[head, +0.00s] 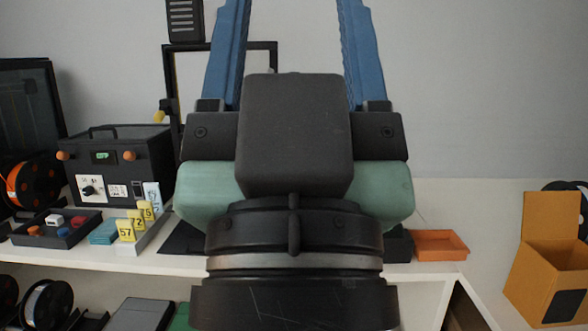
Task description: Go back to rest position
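My gripper (293,38) is large in the middle of the head view, close to the camera and pointing up. Its two blue fingers stand wide apart, and their tips run out past the top edge. Between the visible parts of the fingers I see only wall and part of a dark frame, with nothing held. The gripper's dark body hides the middle of the shelf behind it.
A white shelf (120,262) runs behind my gripper. On it are a dark box with orange knobs (118,160), a black tray (57,229), yellow number tags (135,222) and an orange tray (440,245). An open orange carton (545,262) stands at the right.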

